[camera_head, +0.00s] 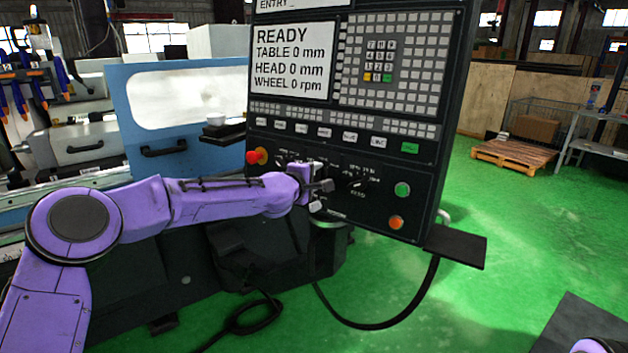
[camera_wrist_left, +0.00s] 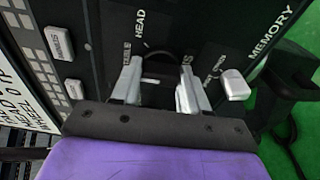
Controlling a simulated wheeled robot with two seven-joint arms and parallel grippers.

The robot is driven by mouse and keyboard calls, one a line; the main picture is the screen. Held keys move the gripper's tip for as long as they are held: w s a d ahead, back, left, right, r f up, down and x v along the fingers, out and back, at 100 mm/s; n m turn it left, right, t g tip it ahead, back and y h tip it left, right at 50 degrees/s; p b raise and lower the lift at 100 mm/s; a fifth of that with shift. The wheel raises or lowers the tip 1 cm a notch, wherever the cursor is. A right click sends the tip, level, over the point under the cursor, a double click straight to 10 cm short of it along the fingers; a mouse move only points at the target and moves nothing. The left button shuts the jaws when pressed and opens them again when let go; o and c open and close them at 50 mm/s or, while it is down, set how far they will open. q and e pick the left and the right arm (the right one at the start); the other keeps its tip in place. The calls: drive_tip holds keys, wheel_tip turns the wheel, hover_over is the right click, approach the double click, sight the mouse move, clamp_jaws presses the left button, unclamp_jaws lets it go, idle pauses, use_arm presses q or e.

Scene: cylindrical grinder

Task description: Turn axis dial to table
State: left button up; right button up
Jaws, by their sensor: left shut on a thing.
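The control panel (camera_head: 380,150) stands upright with its screen (camera_head: 291,60) reading READY, TABLE 0 mm, HEAD 0 mm, WHEEL 0 rpm. My left gripper (camera_head: 322,193) is at the lower left part of the panel. In the left wrist view the left gripper (camera_wrist_left: 160,88) has its two fingers on either side of the dark axis dial (camera_wrist_left: 154,68) and is shut on it. A short white mark shows on the dial. The HEAD label (camera_wrist_left: 140,22) is beside it; another label is partly hidden by a finger. My right gripper is out of view.
A pale knob (camera_wrist_left: 235,84) sits just right of the fingers in the left wrist view. The red emergency stop (camera_head: 256,156) is left of the gripper; green (camera_head: 402,189) and orange (camera_head: 396,223) buttons are to its right. A dark shelf (camera_head: 456,246) juts out below.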

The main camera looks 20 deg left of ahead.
use_arm(q)
drive_tip(key=shift+f+m, duration=0.1)
drive_tip(key=shift+m, duration=0.2)
drive_tip(key=o, duration=1)
drive_tip(key=shift+o, duration=0.2)
drive_tip(key=shift+s, duration=0.15)
drive_tip(key=shift+s+b, duration=0.35)
drive_tip(key=b+v, duration=0.2)
drive_tip(key=v, duration=0.7)
drive_tip(key=shift+s, duration=0.3)
drive_tip(key=shift+a, duration=0.1)
